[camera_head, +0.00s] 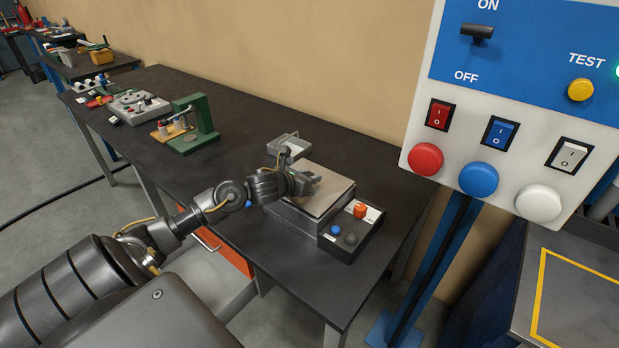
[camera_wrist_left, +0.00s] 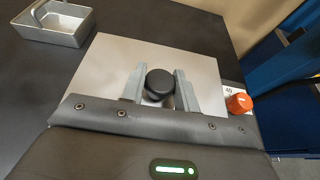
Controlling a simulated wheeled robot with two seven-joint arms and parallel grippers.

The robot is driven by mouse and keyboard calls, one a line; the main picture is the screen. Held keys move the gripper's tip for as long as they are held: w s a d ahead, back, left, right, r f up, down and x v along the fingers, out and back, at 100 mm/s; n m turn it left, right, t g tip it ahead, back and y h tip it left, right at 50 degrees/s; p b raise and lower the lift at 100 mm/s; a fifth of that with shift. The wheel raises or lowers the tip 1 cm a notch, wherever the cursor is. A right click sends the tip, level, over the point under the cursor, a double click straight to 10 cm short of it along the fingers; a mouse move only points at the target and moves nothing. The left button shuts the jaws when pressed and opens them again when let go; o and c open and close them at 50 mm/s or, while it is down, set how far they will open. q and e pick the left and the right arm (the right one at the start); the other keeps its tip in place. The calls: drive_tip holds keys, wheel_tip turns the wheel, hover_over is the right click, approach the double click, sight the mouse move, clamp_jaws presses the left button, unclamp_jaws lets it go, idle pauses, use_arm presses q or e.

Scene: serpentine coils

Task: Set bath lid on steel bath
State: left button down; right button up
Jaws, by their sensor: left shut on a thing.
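The bath lid (camera_head: 334,192) is a flat, light beige-grey plate over the steel bath (camera_head: 293,216) on the dark bench. In the left wrist view the lid (camera_wrist_left: 120,58) has a round black knob (camera_wrist_left: 159,84) on it. My left gripper (camera_head: 306,180) is shut on this knob, with a finger on either side in the wrist view (camera_wrist_left: 160,90). The lid covers the bath's opening; I cannot tell whether it rests fully on the rim. My right gripper is in neither view.
A control box (camera_head: 350,234) with an orange knob (camera_head: 360,210) adjoins the bath at the right. A small metal basket (camera_head: 289,145) stands behind it. A green press (camera_head: 196,122) is farther left. A panel with switches (camera_head: 520,110) stands at the right.

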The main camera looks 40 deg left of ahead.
use_arm(q)
drive_tip(key=c, duration=1.1)
unclamp_jaws()
drive_tip(key=shift+o, duration=0.2)
drive_tip(key=shift+r, duration=0.15)
drive_tip(key=shift+r+p, duration=0.25)
drive_tip(key=shift+p, duration=0.15)
drive_tip(key=shift+r+p, duration=0.4)
drive_tip(key=shift+p, duration=0.1)
drive_tip(key=v, duration=0.3)
drive_tip(key=b+v, duration=0.1)
drive_tip(key=v, duration=0.2)
drive_tip(key=b+v, duration=0.1)
drive_tip(key=v, duration=0.3)
drive_tip(key=shift+s+f, duration=0.1)
drive_tip(key=shift+f, duration=0.2)
drive_tip(key=shift+v, duration=1.05)
drive_tip(key=shift+r, duration=0.1)
